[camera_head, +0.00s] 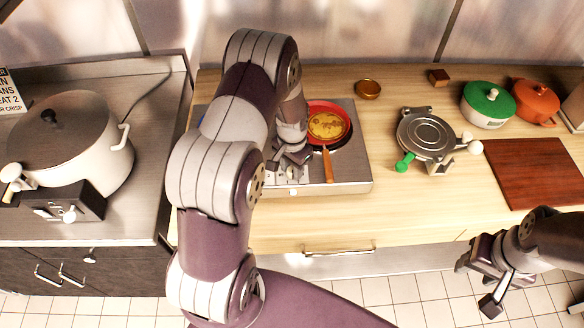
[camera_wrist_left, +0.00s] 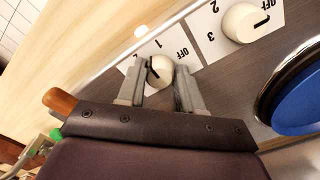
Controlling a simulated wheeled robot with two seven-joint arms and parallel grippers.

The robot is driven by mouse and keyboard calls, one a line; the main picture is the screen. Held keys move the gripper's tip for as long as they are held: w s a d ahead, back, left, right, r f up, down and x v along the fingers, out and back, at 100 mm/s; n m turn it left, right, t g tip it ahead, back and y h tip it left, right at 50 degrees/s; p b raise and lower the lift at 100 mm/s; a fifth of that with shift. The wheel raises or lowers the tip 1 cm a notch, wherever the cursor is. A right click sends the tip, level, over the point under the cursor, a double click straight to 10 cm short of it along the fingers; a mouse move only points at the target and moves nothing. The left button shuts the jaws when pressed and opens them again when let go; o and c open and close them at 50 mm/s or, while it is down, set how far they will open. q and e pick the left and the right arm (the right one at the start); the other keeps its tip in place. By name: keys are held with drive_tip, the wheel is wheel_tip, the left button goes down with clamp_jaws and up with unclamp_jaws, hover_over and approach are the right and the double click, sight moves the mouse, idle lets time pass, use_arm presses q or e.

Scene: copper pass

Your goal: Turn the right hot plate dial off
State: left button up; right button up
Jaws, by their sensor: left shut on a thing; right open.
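The right hot plate dial (camera_wrist_left: 160,71) is a cream knob with a dark line on its face, beside the labels 1 and OFF. I cannot tell exactly which label the line points to. My left gripper (camera_wrist_left: 158,88) is shut on this dial, one finger on each side. In the head view my left gripper (camera_head: 290,160) is at the front of the hot plate (camera_head: 350,180), partly hidden by my arm. The other dial (camera_wrist_left: 246,23) stands free beside it, with OFF and numbers around it. My right gripper (camera_head: 484,283) is open and empty, in front of the counter at the right.
A red pan (camera_head: 342,110) with a wooden handle sits on the hot plate, close to my left gripper. A blue pan (camera_wrist_left: 300,105) is on the other side. A waffle iron (camera_head: 427,135) and lidded pots (camera_head: 488,105) stand to the right. A large pot (camera_head: 75,150) is at left.

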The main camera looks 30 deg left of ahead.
use_arm(q)
drive_tip(key=m, duration=0.4)
drive_tip(key=shift+w+a+r+m+b, duration=0.1)
drive_tip(key=shift+w+r+m+b, duration=0.05)
drive_tip(key=shift+w+m+b, duration=0.2)
drive_tip(key=m, duration=0.4)
drive_tip(key=shift+m, duration=0.25)
drive_tip(key=m+b, duration=0.1)
drive_tip(key=m, duration=0.3)
drive_tip(key=shift+s+m, duration=0.1)
drive_tip(key=shift+m, duration=2.3)
drive_tip(key=shift+s, duration=0.1)
drive_tip(key=o, duration=1)
drive_tip(key=shift+o, duration=0.2)
